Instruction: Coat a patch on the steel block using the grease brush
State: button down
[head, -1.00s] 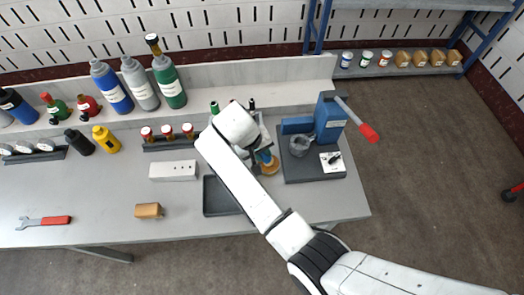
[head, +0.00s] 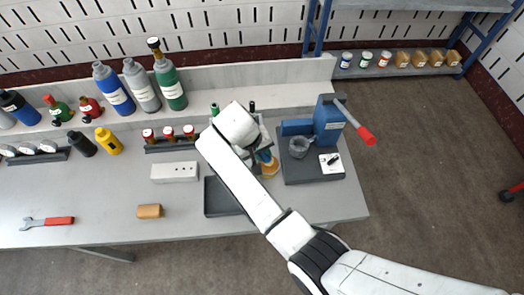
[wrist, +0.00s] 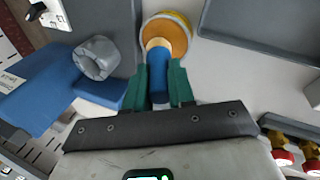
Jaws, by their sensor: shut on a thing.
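My gripper (wrist: 160,88) is shut on the blue handle of the grease brush (wrist: 158,72). The brush has a tan collar, and its tip points at a round brown surface with a yellow rim, apparently a grease tin (wrist: 168,36). I cannot tell whether the tip touches the grease. In the head view my gripper (head: 264,155) is partly hidden by my arm, with the tin (head: 270,168) just beneath it. The steel block (head: 174,172), pale grey with small holes on top, lies flat on the bench to the left. Its edge seems to show in the wrist view (wrist: 313,93).
A blue vise stand (head: 325,125) with a red-tipped lever is right of my gripper. A dark tray (head: 222,198) lies between tin and block. Red-capped items (head: 168,133) stand behind the block. A tan block (head: 149,211) and wrench (head: 45,223) lie in front.

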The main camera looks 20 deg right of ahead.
jog(key=shift+r+p, duration=1.45)
jog(key=shift+r, duration=0.4)
jog(key=shift+r+p, duration=0.45)
jog(key=shift+r, duration=0.6)
